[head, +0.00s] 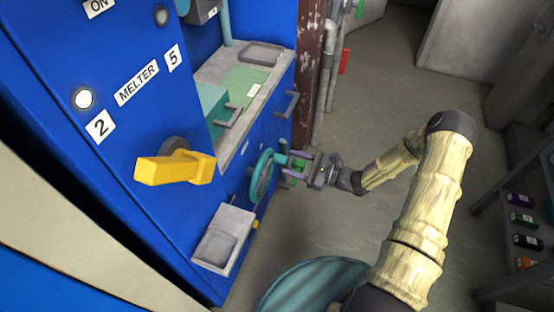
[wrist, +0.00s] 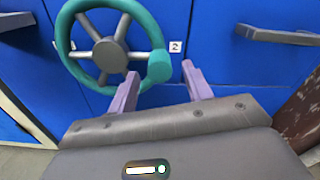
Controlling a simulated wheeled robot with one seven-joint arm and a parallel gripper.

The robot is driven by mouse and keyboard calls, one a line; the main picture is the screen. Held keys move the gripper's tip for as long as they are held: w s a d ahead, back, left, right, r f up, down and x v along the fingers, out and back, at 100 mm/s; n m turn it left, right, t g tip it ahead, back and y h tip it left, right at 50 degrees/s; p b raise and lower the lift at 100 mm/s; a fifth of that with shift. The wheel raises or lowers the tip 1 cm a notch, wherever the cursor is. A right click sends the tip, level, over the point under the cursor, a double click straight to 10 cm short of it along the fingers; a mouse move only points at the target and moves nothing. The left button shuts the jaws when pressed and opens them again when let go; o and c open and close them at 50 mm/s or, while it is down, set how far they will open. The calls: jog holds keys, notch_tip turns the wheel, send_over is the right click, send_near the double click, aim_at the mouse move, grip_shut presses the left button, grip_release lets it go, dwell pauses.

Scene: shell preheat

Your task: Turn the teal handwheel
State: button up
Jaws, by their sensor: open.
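The teal handwheel (head: 262,176) is mounted on the front of the blue cabinet, low down. It has grey spokes and a hub, and a teal knob stands out from its rim. In the wrist view the handwheel (wrist: 72,50) is at the upper left, with its knob (wrist: 160,66) at the lower right of the rim. My gripper (head: 297,164) is at the wheel's right side, its purple fingers pointing toward the knob. In the wrist view my open gripper (wrist: 162,84) has the knob between or just beyond its fingertips, closer to the left finger. I cannot tell whether they touch.
A yellow lever (head: 176,168) sticks out from the blue panel at left. A grey tray (head: 223,238) juts out below it. A grey drawer handle (head: 287,105) is right of the wheel. Shelves with small boxes (head: 524,220) stand at far right.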

aim_at(277, 157)
jog(key=b+x, duration=0.1)
jog(key=x, duration=0.5)
jog(key=shift+s+a, duration=0.1)
grip_shut()
jog(key=shift+d, duration=0.2)
